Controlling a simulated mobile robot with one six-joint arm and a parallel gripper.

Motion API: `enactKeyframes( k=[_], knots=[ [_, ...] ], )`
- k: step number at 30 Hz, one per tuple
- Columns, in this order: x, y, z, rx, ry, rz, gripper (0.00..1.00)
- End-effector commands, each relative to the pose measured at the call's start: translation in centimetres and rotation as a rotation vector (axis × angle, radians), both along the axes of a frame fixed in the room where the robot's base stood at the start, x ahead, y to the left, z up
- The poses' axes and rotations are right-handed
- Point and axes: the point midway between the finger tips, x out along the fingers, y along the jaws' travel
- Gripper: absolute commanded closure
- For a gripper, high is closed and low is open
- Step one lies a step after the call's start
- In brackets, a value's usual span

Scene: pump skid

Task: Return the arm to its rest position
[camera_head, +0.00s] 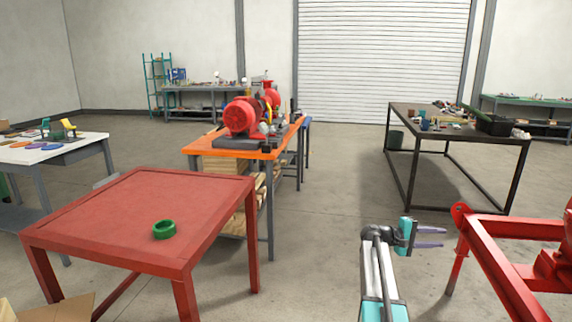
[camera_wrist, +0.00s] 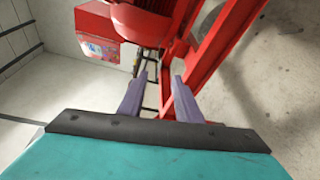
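My gripper (camera_head: 432,238) is at the lower right of the head view, on the end of my white and teal arm. Its two purple fingers point right and are apart, with nothing between them. In the wrist view the fingers (camera_wrist: 160,98) also stand apart and empty. Beyond them is a red metal frame (camera_wrist: 215,50), with a red machine at the top. In the head view the red frame (camera_head: 490,265) stands just right of the fingertips. I cannot tell the exact gap between them.
A red table (camera_head: 130,205) with a green ring (camera_head: 164,229) stands at the left. An orange bench (camera_head: 210,147) carries a red pump (camera_head: 240,116). A dark table (camera_head: 465,138) with small items stands at the back right. Open floor (camera_head: 325,190) lies in the middle.

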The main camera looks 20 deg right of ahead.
Motion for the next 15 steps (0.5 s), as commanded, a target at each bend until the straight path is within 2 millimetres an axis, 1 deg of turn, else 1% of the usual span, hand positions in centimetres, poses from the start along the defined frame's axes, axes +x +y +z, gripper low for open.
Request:
enactKeyframes(
  k=[1,4,7,11,15],
  knots=[
    [0.8,1.8,-1.7,0.027,0.011,0.023,0.69],
    [2.1,5.1,-5.3,0.081,0.028,0.06,0.69],
    [3.0,8.4,-9.0,0.137,0.044,0.094,0.69],
    [3.4,12.9,-13.7,0.215,0.062,0.133,0.69],
    [3.2,17.9,-18.5,0.304,0.084,0.167,0.69]
  ],
)
